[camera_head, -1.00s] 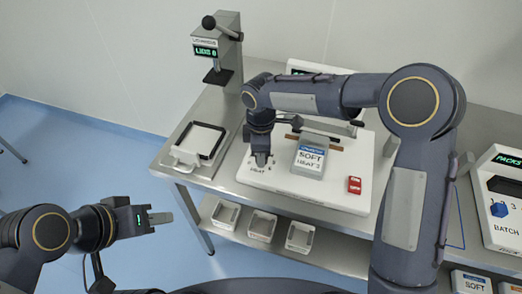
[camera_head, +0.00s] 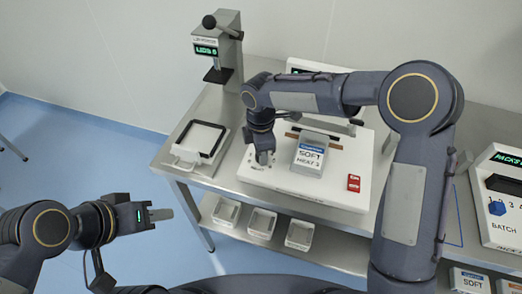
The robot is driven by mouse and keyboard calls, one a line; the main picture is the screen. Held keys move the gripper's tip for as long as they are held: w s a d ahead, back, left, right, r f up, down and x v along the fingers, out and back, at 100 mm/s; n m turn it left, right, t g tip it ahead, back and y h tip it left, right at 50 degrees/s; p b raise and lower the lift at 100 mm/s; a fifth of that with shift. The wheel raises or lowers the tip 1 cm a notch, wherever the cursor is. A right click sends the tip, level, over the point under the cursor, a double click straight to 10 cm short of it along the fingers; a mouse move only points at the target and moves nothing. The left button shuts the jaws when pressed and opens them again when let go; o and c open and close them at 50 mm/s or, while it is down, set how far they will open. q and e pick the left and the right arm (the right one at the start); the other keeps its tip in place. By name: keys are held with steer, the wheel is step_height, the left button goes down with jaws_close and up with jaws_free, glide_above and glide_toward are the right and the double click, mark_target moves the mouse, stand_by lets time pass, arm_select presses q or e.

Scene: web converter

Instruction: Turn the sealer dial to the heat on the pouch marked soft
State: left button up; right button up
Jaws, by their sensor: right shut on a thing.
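The white sealer (camera_head: 318,188) stands on the steel bench, with a red switch (camera_head: 353,183) at its right front. A pouch (camera_head: 310,157) marked "SOFT HEAT 3" with a blue label band lies on the sealer. My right gripper (camera_head: 263,158) points down at the sealer's left front, shut on the dial; the fingers and arm hide the dial and most of its marks. My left gripper (camera_head: 161,214) is off the bench at the lower left, empty; its fingers look edge-on, so I cannot tell its opening.
A lid press (camera_head: 219,50) stands at the back left, with a white tray (camera_head: 197,145) before it. White bins (camera_head: 262,223) sit on the lower shelf. A batch machine (camera_head: 500,205) with a blue knob is at right. Another soft pouch (camera_head: 468,281) lies at the lower right.

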steer(key=o, duration=1)
steer(key=shift+r, duration=0.1)
step_height(320, 180, up, 7)
steer(key=shift+w+f+b, duration=0.1)
steer(key=shift+b, duration=0.25)
steer(key=shift+r, duration=0.45)
